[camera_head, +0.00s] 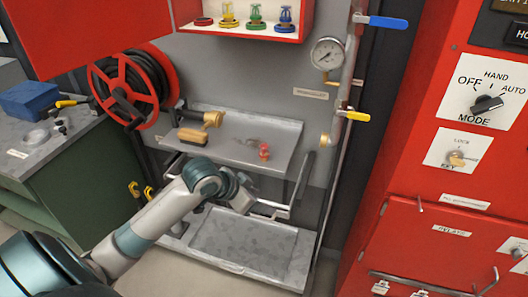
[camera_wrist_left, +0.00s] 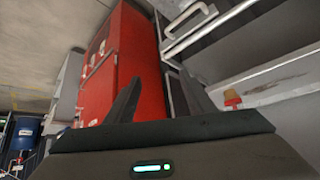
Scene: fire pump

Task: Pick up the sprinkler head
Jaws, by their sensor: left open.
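A small red sprinkler head (camera_head: 263,152) stands on the grey metal shelf (camera_head: 228,148) in the head view, towards the shelf's right part. A small red-orange piece (camera_wrist_left: 232,99), apparently the same head, shows in the left wrist view at the right, outside the jaws. My left gripper (camera_head: 247,196) is below and in front of the shelf, apart from the sprinkler head. In the left wrist view its fingers (camera_wrist_left: 160,80) are spread with nothing between them. My right gripper is out of sight.
A brass nozzle (camera_head: 212,118) and a brush (camera_head: 192,136) lie on the shelf's left. A red cabinet (camera_head: 245,30) above holds several coloured heads. A hose reel (camera_head: 132,88) is at left, a gauge pipe at right. A grey tray (camera_head: 245,245) lies below.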

